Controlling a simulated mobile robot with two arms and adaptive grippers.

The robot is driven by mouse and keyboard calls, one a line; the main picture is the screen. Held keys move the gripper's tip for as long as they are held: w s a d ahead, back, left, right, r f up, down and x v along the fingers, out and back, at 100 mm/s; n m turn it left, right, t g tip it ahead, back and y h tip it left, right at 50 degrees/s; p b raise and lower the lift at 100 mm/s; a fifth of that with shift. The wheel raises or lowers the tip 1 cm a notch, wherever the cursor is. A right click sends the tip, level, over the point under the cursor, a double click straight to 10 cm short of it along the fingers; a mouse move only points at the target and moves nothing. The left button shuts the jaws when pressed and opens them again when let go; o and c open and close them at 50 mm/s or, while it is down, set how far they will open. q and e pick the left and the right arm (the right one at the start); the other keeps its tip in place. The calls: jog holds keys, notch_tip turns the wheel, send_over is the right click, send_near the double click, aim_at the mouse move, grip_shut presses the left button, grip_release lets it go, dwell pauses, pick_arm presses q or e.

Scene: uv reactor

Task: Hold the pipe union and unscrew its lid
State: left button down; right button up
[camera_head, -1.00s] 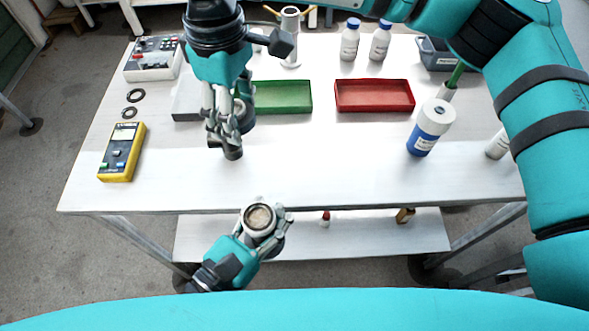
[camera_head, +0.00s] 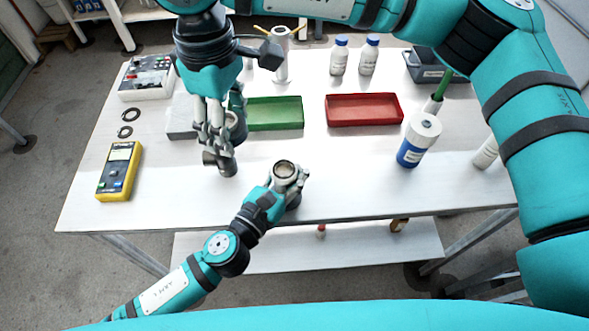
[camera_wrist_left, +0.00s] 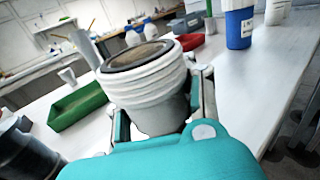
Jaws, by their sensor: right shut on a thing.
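The pipe union body (camera_head: 285,170) is a pale round piece with an open top, near the table's front edge. The left wrist view shows its white threaded collar (camera_wrist_left: 145,82) with no lid on it. My left gripper (camera_head: 288,184) is shut around it and holds it upright. My right gripper (camera_head: 217,145) points down, left of the union and apart from it. It is shut on a dark grey cylindrical piece (camera_head: 221,164) that looks like the lid. Its fingers partly hide that piece.
A green tray (camera_head: 274,127) and a red tray (camera_head: 363,123) lie behind the grippers. A yellow meter (camera_head: 118,172) is at the left. A blue-and-white bottle (camera_head: 418,140) stands at the right. The table's front middle-right is clear.

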aim_at(233, 140)
pick_arm(q)
jog(key=shift+f, duration=0.15)
pick_arm(e)
jog(key=shift+f, duration=0.1)
pick_arm(q)
jog(key=shift+f, duration=0.2)
pick_arm(e)
jog(key=shift+f, duration=0.1)
pick_arm(q)
jog(key=c, duration=1.1)
grip_release()
jog(key=shift+r, duration=0.15)
pick_arm(e)
notch_tip(233, 140, down, 4)
jog(key=b, duration=0.3)
jog(key=shift+r+b, duration=0.25)
jog(key=shift+b, duration=0.05)
jog(key=shift+f, duration=0.1)
pick_arm(q)
jog(key=v, duration=1.2)
jog(key=shift+r, duration=0.1)
